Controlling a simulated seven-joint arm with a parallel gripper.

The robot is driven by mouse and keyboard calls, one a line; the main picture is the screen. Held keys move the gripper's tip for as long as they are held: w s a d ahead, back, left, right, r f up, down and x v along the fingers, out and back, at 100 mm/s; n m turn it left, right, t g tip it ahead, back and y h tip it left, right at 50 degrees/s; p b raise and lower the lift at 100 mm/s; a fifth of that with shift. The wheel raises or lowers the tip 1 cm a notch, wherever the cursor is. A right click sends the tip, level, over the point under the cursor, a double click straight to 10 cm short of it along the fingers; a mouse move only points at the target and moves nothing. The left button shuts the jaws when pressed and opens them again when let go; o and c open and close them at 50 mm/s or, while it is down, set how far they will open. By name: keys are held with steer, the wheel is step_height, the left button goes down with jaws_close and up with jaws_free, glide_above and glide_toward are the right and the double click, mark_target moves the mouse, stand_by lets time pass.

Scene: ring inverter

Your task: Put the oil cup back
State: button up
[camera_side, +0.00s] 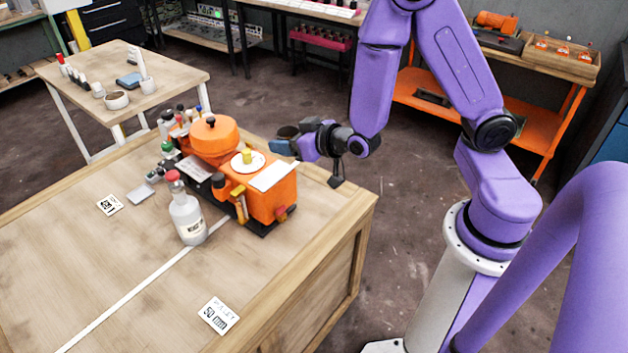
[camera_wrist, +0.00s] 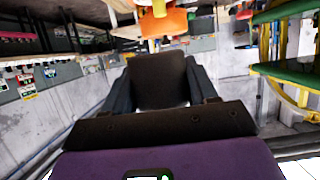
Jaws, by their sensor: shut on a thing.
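My gripper (camera_side: 284,147) is shut on the oil cup (camera_side: 288,132), a small dark brown cup, and holds it in the air just beyond the right end of the orange machine (camera_side: 272,196). In the wrist view the cup (camera_wrist: 158,80) fills the space between the two dark fingers of my gripper (camera_wrist: 160,92). Its inside is not visible. In the side view the fingers partly hide the cup. The machine stands on the wooden workbench (camera_side: 110,265), with an orange round housing (camera_side: 211,134) on top and a white disc with a yellow knob (camera_side: 247,158) beside it.
A clear bottle with a red cap (camera_side: 187,215) stands in front of the machine. Small bottles (camera_side: 167,125) crowd its far left side. White cards (camera_side: 218,315) lie on the bench. The bench's front left is mostly clear. A smaller table (camera_side: 170,80) stands behind.

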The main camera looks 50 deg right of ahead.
steer(key=w+d, duration=0.2)
steer(key=d, duration=0.1)
steer(key=shift+w+d+f, duration=0.1)
steer(key=shift+d+f, duration=0.05)
steer(key=shift+f, duration=0.05)
steer(key=r, duration=0.1)
glide_above(296, 244)
stand_by(0.5)
step_height(296, 244, down, 28)
steer(key=shift+r, duration=0.2)
stand_by(1.1)
steer(key=shift+f, duration=0.2)
